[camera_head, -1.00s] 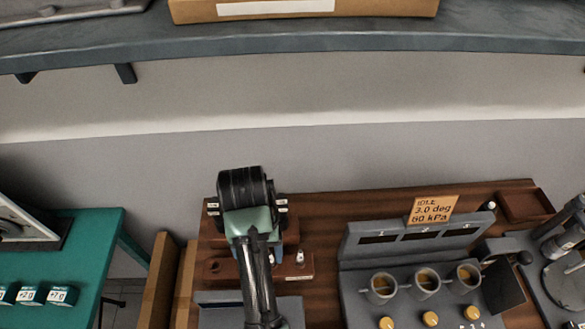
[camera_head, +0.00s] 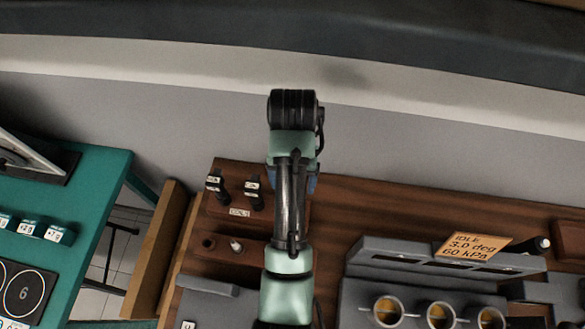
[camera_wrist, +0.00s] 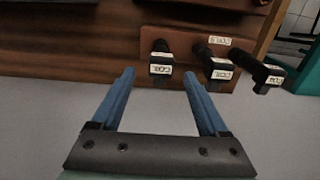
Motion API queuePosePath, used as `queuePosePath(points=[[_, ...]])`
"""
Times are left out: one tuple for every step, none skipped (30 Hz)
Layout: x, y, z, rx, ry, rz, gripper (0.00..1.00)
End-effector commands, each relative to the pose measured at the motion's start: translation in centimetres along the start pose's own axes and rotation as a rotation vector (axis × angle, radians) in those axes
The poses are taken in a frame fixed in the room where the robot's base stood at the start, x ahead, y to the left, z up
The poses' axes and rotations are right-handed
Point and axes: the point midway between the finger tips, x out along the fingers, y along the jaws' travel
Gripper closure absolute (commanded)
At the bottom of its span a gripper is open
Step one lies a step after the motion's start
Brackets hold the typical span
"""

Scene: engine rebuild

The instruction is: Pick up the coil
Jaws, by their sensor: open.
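Several black coils with white labels stand in a row on a reddish-brown rack (camera_wrist: 190,44). In the wrist view one coil (camera_wrist: 161,57) lies beyond the gap between my fingertips, a second coil (camera_wrist: 221,70) is just right of my right finger, and a third coil (camera_wrist: 268,77) is farther right. My gripper (camera_wrist: 159,75) is open and empty, its two blue fingers apart. In the head view two coils show, one at the left (camera_head: 215,183) and one beside it (camera_head: 253,190). My arm hides the third, and most of my gripper (camera_head: 312,183) is hidden too.
A grey machine (camera_head: 400,262) with cups and a sign reading "IDLE 3.0 deg 60 kPa" (camera_head: 472,246) stands to the right. A teal table (camera_head: 105,170) is at the left, with a gap between.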

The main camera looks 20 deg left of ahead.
Motion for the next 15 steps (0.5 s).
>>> queuePosePath(points=[[1.5,0.0,0.0,0.0,0.0,0.0,0.22],[1.9,0.0,0.0,0.0,0.0,0.0,0.22],[2.5,0.0,0.1,0.0,-0.002,0.0,0.22],[3.0,0.0,0.1,0.0,-0.002,0.0,0.22],[3.3,0.0,0.1,0.0,-0.003,0.0,0.22],[3.6,0.0,0.1,0.0,-0.003,0.0,0.22],[3.7,0.0,0.1,0.0,-0.002,0.0,0.22],[3.8,0.0,0.1,0.0,-0.002,0.0,0.22],[4.0,0.0,0.1,0.0,-0.002,0.0,0.22],[4.1,0.0,0.2,0.0,-0.003,0.0,0.22],[4.4,0.0,0.2,0.001,-0.004,0.0,0.22],[4.9,-0.1,0.4,0.001,-0.006,0.0,0.22],[5.3,-0.1,0.5,0.001,-0.006,-0.001,0.22],[5.8,-0.1,0.5,0.001,-0.007,-0.001,0.22],[6.4,-0.1,0.6,0.001,-0.006,-0.001,0.22]])
